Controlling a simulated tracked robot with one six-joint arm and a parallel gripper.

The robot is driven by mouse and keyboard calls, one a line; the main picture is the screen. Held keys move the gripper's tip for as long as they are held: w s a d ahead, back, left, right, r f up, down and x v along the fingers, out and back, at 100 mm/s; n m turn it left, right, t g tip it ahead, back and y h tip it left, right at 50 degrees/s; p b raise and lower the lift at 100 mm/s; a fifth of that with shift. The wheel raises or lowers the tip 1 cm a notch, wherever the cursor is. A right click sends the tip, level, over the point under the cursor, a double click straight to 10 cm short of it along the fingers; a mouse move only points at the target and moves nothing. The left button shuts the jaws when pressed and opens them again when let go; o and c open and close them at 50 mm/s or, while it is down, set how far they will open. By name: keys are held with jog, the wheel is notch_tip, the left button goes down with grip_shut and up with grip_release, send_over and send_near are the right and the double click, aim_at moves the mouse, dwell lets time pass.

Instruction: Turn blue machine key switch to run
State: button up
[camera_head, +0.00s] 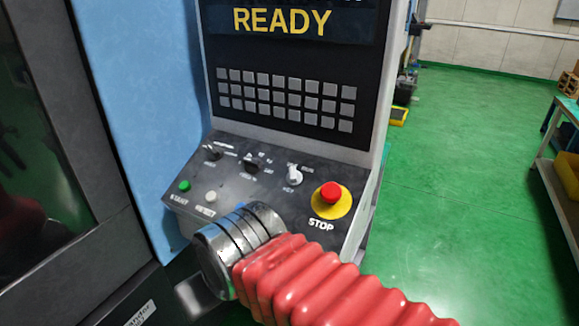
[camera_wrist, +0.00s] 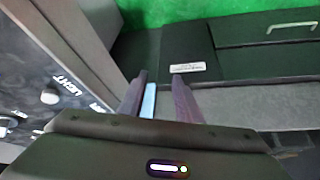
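In the head view the key switch (camera_head: 294,175) is a pale knob on the sloped dark control panel (camera_head: 235,182), with small lettering like "KEY" under it. It sits between a dark knob and the red stop button. The panel belongs to the blue machine (camera_head: 135,90). My arm's metal wrist and red bellows lie in front of the panel's lower edge, and my gripper's fingers are hidden there. In the wrist view my gripper (camera_wrist: 160,76) is open, with two dark fingers apart and nothing held between them. I cannot make out the key switch for certain in that view.
The red stop button (camera_head: 330,194) on its yellow disc stands right of the key switch. A green button (camera_head: 184,186) and a white button (camera_head: 210,196) are at the left. A screen (camera_head: 285,22) reads "READY".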

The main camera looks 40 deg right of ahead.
jog(key=shift+o, duration=1.4)
jog(key=shift+w+d+r, duration=0.15)
jog(key=shift+r, duration=0.1)
jog(key=shift+o, duration=0.5)
jog(key=w+d+r+n+g+h, duration=0.1)
jog(key=w+d+r+n, duration=0.4)
jog(key=d+r, duration=0.6)
jog(key=shift+w+r+h, duration=0.25)
jog(key=shift+r+h, duration=0.15)
jog(key=shift+r, duration=0.2)
notch_tip(320, 180, up, 9)
jog(key=n+g, duration=0.1)
jog(key=n, duration=0.4)
send_over(292, 172)
jog(key=s+a, duration=0.4)
jog(key=shift+s+d+r+h, duration=0.15)
jog(key=shift+s+d+h, duration=0.15)
jog(key=shift+h, duration=0.1)
jog(key=x, duration=1.4)
jog(key=shift+s, duration=0.1)
jog(key=shift+c, duration=0.6)
